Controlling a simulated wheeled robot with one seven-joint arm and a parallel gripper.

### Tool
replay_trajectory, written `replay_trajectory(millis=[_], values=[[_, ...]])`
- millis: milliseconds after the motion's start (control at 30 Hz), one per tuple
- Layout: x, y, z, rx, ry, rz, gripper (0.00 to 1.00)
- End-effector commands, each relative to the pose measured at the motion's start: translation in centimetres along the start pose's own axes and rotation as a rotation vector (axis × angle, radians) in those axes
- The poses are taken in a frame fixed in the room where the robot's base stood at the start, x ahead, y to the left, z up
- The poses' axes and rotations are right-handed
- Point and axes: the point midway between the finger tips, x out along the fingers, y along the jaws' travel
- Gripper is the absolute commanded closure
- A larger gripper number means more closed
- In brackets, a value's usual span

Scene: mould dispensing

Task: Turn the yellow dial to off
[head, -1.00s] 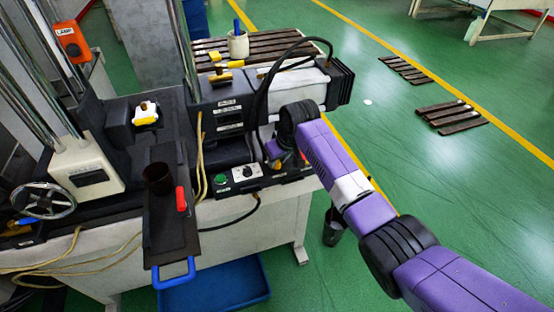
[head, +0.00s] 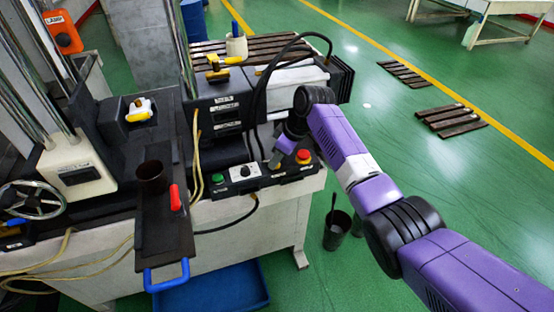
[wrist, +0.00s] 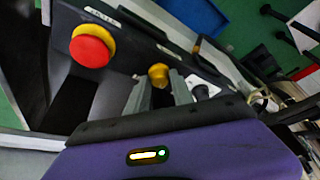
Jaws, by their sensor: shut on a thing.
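The yellow dial (wrist: 158,70) shows in the wrist view between the tips of my two grey fingers. My gripper (wrist: 157,84) is shut on it. In the head view my gripper (head: 275,160) comes down onto the front control panel (head: 262,186), between a black-and-white dial and a red button. The gripper largely hides the yellow dial in that view, and the dial's pointing direction cannot be told.
The red button (head: 304,156) on a yellow base is close beside my gripper and large in the wrist view (wrist: 92,46). The black-and-white dial (head: 244,172) and green button (head: 218,178) are on the other side. A black hose (head: 262,95) arches behind.

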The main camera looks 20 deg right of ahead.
Motion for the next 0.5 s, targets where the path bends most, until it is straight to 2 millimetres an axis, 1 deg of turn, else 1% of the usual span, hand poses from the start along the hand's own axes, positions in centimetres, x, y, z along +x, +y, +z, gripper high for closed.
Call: replay_trajectory(millis=[367,400,467,500], values=[[0.05,-0.01,0.03,-0.004,-0.001,-0.001,1.0],[0.05,-0.01,0.03,-0.004,-0.001,-0.001,0.66],[0.05,-0.02,0.03,-0.004,-0.001,-0.001,0.55],[0.05,-0.01,0.03,-0.004,-0.001,-0.001,0.51]])
